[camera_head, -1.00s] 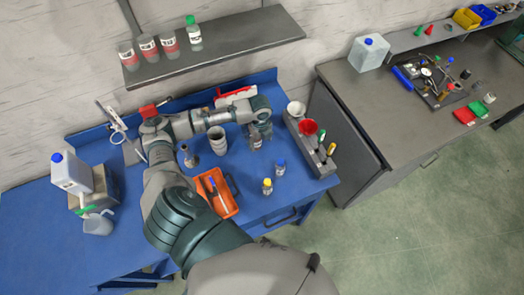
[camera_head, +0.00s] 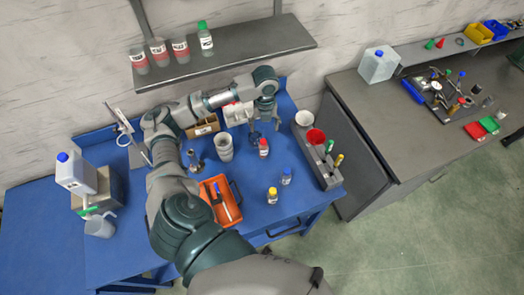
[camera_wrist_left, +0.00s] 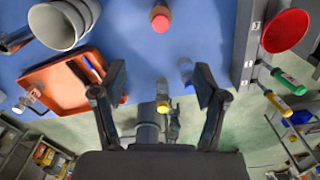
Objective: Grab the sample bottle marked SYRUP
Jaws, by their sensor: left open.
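Three small sample bottles stand upright on the blue bench: one with a red cap (camera_head: 263,147), one with a blue cap (camera_head: 286,176) and one with a yellow cap (camera_head: 272,195). I cannot read their labels, so I cannot tell which is SYRUP. My left gripper (camera_head: 254,137) is open, just left of the red-capped bottle in the head view. In the left wrist view, the open fingers (camera_wrist_left: 160,82) have nothing between them in their grip. The red cap (camera_wrist_left: 160,18) shows at the top, with the blue-capped bottle (camera_wrist_left: 186,70) and yellow-capped bottle (camera_wrist_left: 163,100) beyond. My right gripper is out of view.
White cups (camera_head: 225,148) and an orange tray (camera_head: 226,213) lie left of the bottles. A grey rack (camera_head: 327,175) with a red funnel (camera_head: 315,137) stands right. A wall shelf (camera_head: 235,52) holds several containers, including a green-capped bottle (camera_head: 205,38).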

